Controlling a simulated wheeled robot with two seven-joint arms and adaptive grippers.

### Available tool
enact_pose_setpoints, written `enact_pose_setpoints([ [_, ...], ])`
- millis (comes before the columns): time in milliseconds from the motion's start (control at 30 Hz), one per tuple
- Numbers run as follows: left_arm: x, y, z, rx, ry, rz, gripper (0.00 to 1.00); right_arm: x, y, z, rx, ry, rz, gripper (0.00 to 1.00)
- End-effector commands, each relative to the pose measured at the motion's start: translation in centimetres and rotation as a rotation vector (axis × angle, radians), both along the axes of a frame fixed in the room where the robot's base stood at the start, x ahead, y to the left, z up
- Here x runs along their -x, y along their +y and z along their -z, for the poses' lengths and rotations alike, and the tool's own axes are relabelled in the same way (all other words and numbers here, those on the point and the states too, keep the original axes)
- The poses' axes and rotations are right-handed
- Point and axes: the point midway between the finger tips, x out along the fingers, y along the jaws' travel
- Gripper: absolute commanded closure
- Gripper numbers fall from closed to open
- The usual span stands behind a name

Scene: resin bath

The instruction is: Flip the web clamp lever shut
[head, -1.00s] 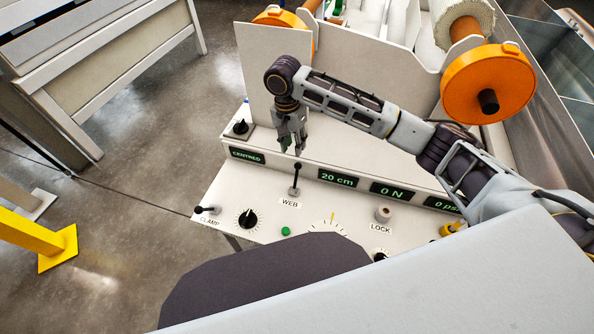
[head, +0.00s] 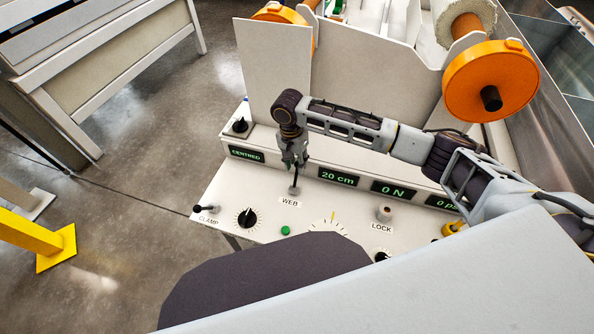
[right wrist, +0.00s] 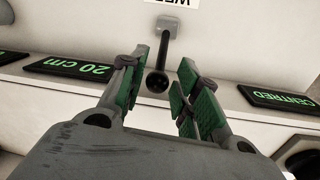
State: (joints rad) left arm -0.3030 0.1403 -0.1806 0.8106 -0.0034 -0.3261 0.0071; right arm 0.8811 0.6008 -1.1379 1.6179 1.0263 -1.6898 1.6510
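A black lever (head: 295,186) stands upright above the WEB label on the pale control panel. In the right wrist view the lever (right wrist: 157,81) has a round black knob between my fingers. My right gripper (head: 293,160) comes down over this lever from above; in the right wrist view its green-padded fingers (right wrist: 163,55) are open, one each side of the lever, with gaps visible. A second small lever (head: 206,209), at the panel's left end by the CLAMP label, lies low and points left. My left gripper is not in view.
The panel (head: 262,212) also carries a black dial (head: 246,218), a green button (head: 285,230) and a LOCK knob (head: 384,213). Green displays (head: 338,177) line the ledge behind. An upright white plate (head: 275,75) and an orange roller end (head: 490,82) stand further back.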

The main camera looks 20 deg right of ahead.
Motion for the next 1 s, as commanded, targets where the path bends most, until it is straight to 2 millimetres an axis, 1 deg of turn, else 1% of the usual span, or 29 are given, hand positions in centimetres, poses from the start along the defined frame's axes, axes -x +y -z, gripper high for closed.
enact_pose_setpoints([
  [33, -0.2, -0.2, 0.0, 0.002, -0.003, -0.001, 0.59, 0.1, -0.1, 0.8, 0.002, 0.001, 0.001, 0.68],
  [100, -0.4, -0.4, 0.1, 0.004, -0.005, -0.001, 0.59, 0.2, -0.2, 1.6, 0.002, 0.002, 0.001, 0.68],
  [300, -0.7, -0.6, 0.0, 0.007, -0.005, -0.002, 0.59, 0.3, -0.3, 3.4, 0.001, 0.001, 0.0, 0.68],
  [500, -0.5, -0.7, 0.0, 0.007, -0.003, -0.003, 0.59, 0.3, -0.3, 4.0, 0.001, 0.001, 0.001, 0.68],
  [733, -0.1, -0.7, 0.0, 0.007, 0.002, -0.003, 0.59, 0.3, -0.3, 4.0, 0.001, 0.0, 0.0, 0.68],
  [767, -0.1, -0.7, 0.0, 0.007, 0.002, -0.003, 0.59, 0.3, -0.3, 4.0, 0.0, 0.0, 0.0, 0.69],
  [1000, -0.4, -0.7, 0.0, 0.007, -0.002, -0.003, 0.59, 0.3, -0.3, 4.0, 0.001, 0.0, 0.0, 1.0],
])
